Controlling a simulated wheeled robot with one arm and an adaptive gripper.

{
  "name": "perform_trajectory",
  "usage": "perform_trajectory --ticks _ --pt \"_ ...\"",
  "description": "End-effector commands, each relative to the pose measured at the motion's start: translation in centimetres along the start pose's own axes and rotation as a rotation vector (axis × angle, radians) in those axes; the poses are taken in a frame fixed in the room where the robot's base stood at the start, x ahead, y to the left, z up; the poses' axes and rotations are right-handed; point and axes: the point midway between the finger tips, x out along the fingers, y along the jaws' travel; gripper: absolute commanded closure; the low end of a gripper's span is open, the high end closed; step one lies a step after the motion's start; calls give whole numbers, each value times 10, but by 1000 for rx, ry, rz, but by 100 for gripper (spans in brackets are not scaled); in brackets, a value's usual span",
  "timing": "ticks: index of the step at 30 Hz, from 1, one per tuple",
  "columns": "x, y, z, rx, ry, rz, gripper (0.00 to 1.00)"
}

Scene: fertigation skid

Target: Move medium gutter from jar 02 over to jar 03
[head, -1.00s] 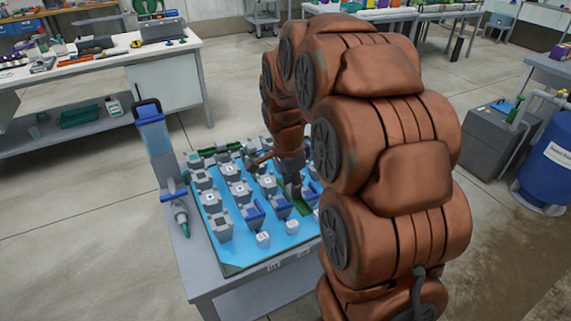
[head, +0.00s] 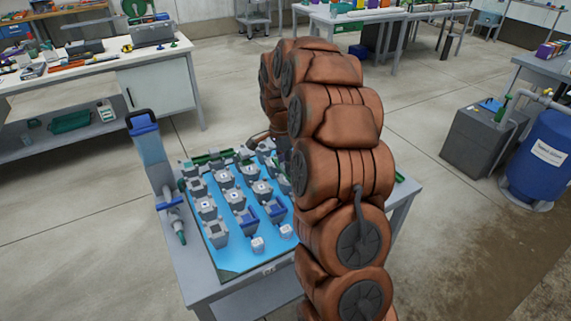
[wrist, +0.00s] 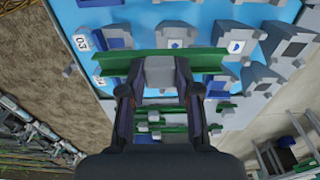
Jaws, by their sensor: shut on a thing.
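In the wrist view my gripper (wrist: 160,82) is shut on the grey block in the middle of a green gutter (wrist: 222,61). The gutter runs crosswise in front of the fingers, over the edge of the blue board (wrist: 133,12). Whether it touches the holders behind it cannot be told. A white cube marked 03 (wrist: 82,43) sits at the left edge of the board, beside a grey and blue holder (wrist: 115,37). A second white cube (wrist: 99,80) lies near the gutter's left end. In the head view my arm hides the gripper and gutter.
Rows of grey holders (head: 235,197) fill the board on the table. A blue-capped clear cylinder (head: 152,150) stands at the table's left side. More green gutters (wrist: 175,132) show below the held one. A blue barrel (head: 548,155) stands at far right.

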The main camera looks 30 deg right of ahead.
Motion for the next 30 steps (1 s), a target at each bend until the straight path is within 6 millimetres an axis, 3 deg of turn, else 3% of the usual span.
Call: perform_trajectory --ticks 6,14,24,30 --pt "1 -16 -8 -2 1 -2 100" --pt "3 -22 -12 -1 1 -2 100" --pt "36 -21 -9 -1 -1 3 100" --pt "38 -22 -9 -1 1 -1 100"
